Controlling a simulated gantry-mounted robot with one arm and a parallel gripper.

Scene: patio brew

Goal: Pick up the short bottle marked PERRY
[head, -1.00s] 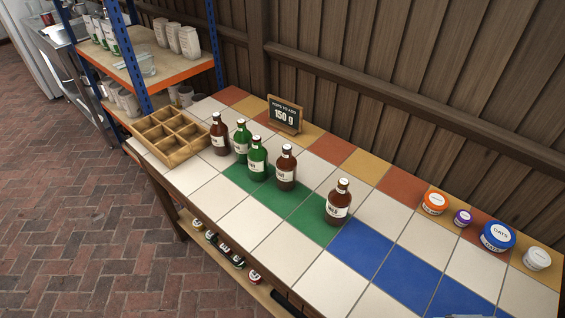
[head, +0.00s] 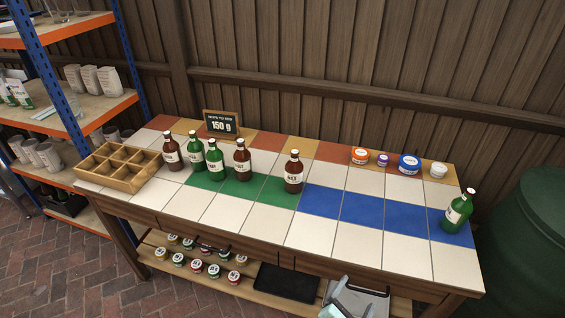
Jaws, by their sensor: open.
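Several bottles with white labels stand upright on the tiled table. From left to right they are a brown bottle (head: 172,153), a green bottle (head: 195,153), another green bottle (head: 215,159), a brown bottle (head: 242,160), a brown bottle (head: 293,173) standing apart, and a green bottle (head: 458,212) at the far right end. The label words are too small to read, so I cannot tell which is PERRY. My gripper (head: 347,300) shows partly at the bottom edge, in front of the table, open and away from all the bottles.
A wooden divided crate (head: 122,181) sits at the table's left end. Small jars stand on the lower shelf (head: 257,304). A green barrel (head: 525,240) is at right. The front tiles are clear.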

